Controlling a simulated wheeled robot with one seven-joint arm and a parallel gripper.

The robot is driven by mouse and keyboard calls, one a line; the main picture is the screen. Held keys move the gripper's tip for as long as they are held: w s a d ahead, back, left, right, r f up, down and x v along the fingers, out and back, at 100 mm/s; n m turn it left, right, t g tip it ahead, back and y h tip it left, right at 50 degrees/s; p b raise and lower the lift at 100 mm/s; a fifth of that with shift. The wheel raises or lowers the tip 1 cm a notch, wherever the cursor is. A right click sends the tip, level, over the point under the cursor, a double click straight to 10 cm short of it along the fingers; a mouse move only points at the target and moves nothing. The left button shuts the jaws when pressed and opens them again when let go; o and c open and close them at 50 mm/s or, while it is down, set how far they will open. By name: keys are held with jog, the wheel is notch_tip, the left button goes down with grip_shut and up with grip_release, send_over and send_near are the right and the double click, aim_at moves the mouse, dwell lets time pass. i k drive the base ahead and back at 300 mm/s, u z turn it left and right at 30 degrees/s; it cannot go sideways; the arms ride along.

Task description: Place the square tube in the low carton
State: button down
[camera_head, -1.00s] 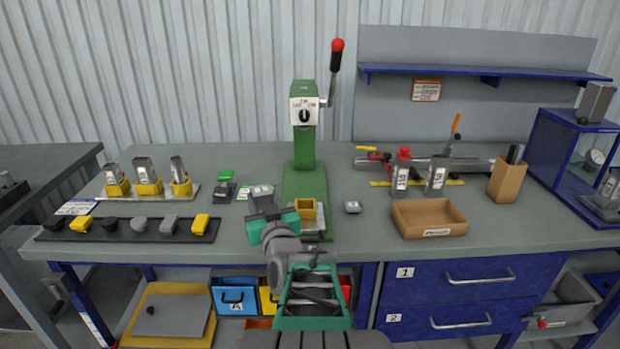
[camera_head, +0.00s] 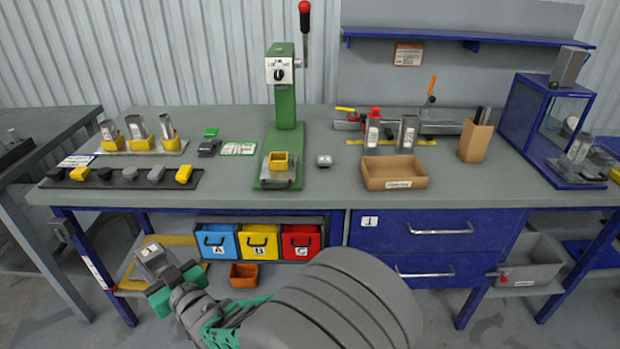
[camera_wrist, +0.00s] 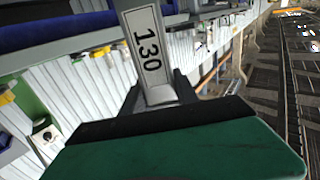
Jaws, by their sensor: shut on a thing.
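My gripper (camera_head: 168,274) is shut on a grey metal square tube (camera_head: 151,256), out in front of the bench and below its top at the lower left. In the wrist view the tube (camera_wrist: 148,52) carries a white label reading 130 and sticks out from between the jaws (camera_wrist: 160,100). The low carton (camera_head: 394,174) is an open, shallow brown box on the bench top, right of centre, with a label on its front. It looks empty. My gripper is well to the left of the carton and nearer to me.
A green lever press (camera_head: 285,110) with a yellow block stands left of the carton. Two labelled tubes (camera_head: 407,132) stand behind the carton, and a tall carton (camera_head: 475,140) stands to its right. Coloured bins (camera_head: 261,241) hang under the bench. The bench front edge lies between my gripper and the carton.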

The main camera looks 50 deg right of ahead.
aim_at(394, 181)
jog(key=k, duration=0.25)
jog(key=z, duration=1.35)
jog(key=i, duration=0.15)
jog(key=u, duration=0.2)
